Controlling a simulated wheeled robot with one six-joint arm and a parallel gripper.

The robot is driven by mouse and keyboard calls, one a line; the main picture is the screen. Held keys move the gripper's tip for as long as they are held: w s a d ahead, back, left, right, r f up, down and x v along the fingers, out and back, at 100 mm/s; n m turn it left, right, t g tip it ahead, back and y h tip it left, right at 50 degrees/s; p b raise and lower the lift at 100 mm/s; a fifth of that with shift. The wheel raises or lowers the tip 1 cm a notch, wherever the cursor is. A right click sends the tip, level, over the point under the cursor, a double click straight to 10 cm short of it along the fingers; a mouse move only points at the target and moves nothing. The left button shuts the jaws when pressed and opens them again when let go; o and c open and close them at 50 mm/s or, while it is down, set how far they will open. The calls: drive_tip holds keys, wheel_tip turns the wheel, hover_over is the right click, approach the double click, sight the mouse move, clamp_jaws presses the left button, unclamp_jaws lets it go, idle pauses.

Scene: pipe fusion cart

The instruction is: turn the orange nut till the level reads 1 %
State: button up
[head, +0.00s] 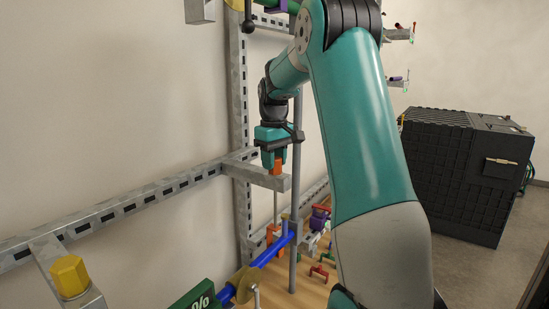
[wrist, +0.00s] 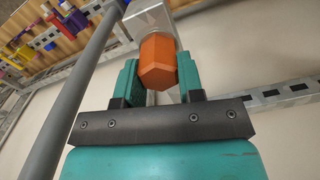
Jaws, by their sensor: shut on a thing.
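The orange nut (wrist: 157,62) is a hex nut between the two teal fingers of my gripper (wrist: 160,85) in the wrist view. In the head view the orange nut (head: 278,167) shows just below my gripper (head: 272,158), at the end of a grey metal bracket (head: 262,178). My gripper points down and is shut on the nut. A green level display (head: 199,299) is cut off at the bottom edge of the head view; only a "%" sign and part of a digit show, so its reading cannot be told.
A grey vertical pole (head: 296,200) stands close beside my gripper. A yellow hex nut (head: 70,275) sits on another bracket at lower left. A blue pipe (head: 272,250) and coloured valves lie below, above a wooden surface. A black cabinet (head: 455,180) stands at right.

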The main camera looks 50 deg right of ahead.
drive_tip(key=shift+w+a+r+n, duration=0.1)
drive_tip(key=shift+r+n, duration=0.05)
drive_tip(key=shift+n, duration=1.85)
drive_tip(key=o, duration=0.9)
drive_tip(key=shift+o, duration=0.2)
wheel_tip(320, 180, up, 12)
drive_tip(key=b, duration=0.2)
drive_tip(key=shift+a, duration=0.2)
